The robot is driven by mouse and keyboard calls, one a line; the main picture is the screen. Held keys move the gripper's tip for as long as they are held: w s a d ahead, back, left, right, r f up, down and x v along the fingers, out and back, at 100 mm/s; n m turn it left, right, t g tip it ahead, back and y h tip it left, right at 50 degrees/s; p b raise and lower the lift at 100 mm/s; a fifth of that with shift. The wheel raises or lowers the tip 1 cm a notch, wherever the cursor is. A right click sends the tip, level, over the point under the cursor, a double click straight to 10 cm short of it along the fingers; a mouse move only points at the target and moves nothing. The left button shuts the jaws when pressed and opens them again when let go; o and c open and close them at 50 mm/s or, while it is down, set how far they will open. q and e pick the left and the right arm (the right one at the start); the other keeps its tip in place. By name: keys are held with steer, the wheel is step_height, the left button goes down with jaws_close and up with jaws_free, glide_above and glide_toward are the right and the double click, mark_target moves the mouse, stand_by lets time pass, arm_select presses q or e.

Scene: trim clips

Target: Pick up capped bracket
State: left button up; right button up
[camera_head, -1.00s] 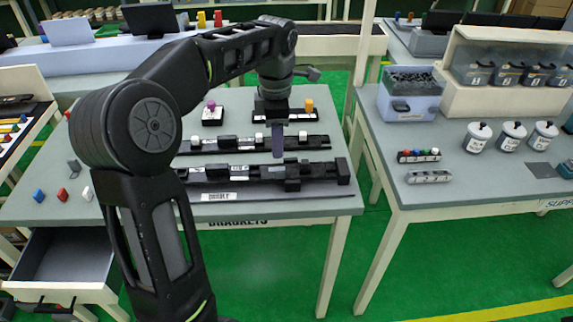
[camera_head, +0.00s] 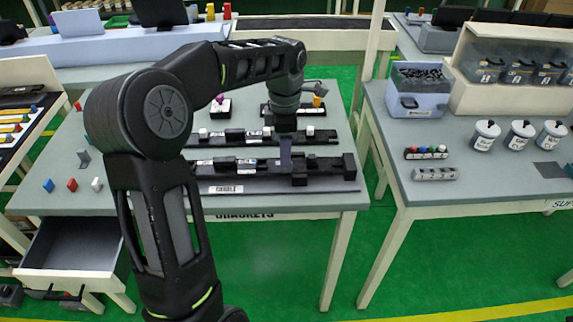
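Two dark bracket racks lie on the grey table in the middle. The rear rack (camera_head: 235,138) holds small pieces, some with white caps (camera_head: 267,131). The front rack (camera_head: 215,170) holds black pieces, including a taller block (camera_head: 299,180), and has a white label (camera_head: 226,189) before it. Which piece is the capped bracket is not clear. My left gripper (camera_head: 285,160) points down, its grey finger overlapping the front rack in the picture. The fingers line up in this view, so their opening and any contact are hidden. My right gripper is not in view.
Behind the racks stand small holders with a purple knob (camera_head: 219,98) and an orange cap (camera_head: 317,101). Blue, red and white blocks (camera_head: 72,185) lie at left above an open drawer (camera_head: 75,243). The right table holds a bin (camera_head: 419,103) and white jars (camera_head: 521,136).

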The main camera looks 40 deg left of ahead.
arm_select(q)
step_height(320, 180, down, 3)
steer(key=shift+f, duration=0.15)
steer(key=shift+c, duration=0.6)
jaws_close()
stand_by(0.3)
